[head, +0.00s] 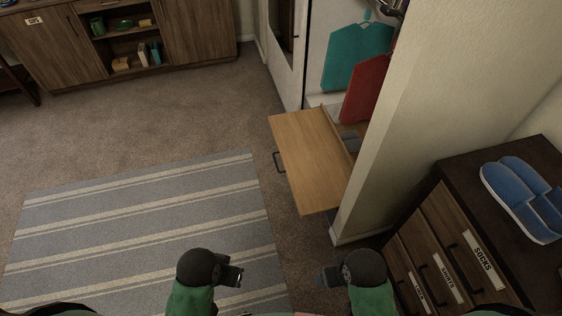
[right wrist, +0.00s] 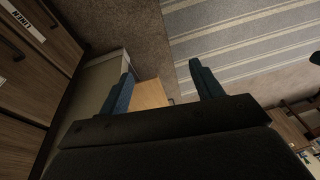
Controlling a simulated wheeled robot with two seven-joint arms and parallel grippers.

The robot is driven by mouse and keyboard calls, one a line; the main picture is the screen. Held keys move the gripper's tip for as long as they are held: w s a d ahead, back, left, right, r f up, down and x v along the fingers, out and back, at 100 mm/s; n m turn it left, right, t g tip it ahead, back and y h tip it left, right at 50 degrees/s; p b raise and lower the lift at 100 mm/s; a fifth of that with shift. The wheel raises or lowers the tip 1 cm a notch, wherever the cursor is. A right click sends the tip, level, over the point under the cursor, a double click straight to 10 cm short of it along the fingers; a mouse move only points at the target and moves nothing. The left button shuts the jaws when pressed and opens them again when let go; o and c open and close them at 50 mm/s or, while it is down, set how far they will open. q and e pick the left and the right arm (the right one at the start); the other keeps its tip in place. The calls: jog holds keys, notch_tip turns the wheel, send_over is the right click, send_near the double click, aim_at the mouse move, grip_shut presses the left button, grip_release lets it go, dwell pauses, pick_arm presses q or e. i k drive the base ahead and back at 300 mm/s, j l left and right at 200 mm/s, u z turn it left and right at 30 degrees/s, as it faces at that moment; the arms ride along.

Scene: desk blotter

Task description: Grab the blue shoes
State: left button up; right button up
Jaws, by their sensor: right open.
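A pair of blue slip-on shoes (head: 523,200) with pale soles lies side by side on top of the dark wooden dresser (head: 455,160), at the right of the head view. My right gripper (head: 320,279) is low in the middle of the head view, left of the dresser and well apart from the shoes. In the right wrist view the right gripper (right wrist: 160,66) is open, with nothing between its fingers. My left gripper (head: 239,277) is further left, over the striped rug; its finger gap is too small to make out. The shoes do not show in the right wrist view.
The dresser's drawers carry labels, one reading SOCKS (head: 484,262). A pale wall column (head: 410,120) stands left of the dresser. The striped rug (head: 140,225) is clear.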

aim_at(533, 205)
jog(key=z, duration=1.9)
